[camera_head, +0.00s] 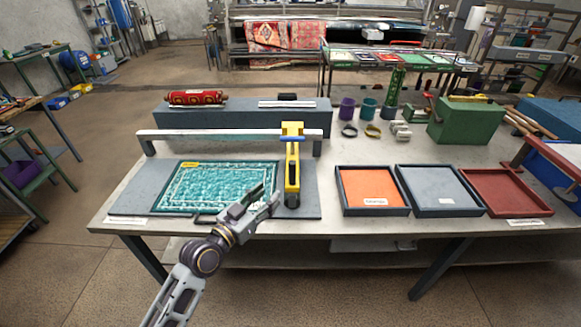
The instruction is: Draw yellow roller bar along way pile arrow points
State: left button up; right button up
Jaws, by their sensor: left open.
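The yellow roller bar (292,175) stands at the right end of the teal rug (215,188), its long side running front to back. Its upper end meets a pale rail (220,133) that spans behind the rug, and a blue piece crosses it near the top. The rug lies flat on a grey board (165,180). A small yellow label (190,165) sits at the rug's far left corner; any arrow on it is too small to read. My left gripper (268,197) is open and empty above the rug's near right corner, just left of the bar, apparently apart from it. My right gripper is out of view.
Orange (370,211), grey (445,211) and red (520,210) trays stand right of the bar. A blue-grey block (240,120) behind the rail carries a red patterned roll (195,97). Cups and a green box (468,121) stand farther back.

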aim_at(290, 169)
pick_arm(q)
jog(key=shift+r, duration=0.75)
jog(key=shift+d, duration=0.1)
jog(key=x, duration=0.3)
jog(key=p+x, duration=0.1)
jog(key=x, duration=0.3)
jog(key=p+x, duration=0.1)
jog(key=x, duration=0.3)
jog(key=shift+r, duration=0.25)
jog(key=shift+p+x, duration=0.3)
jog(key=shift+x, duration=1.05)
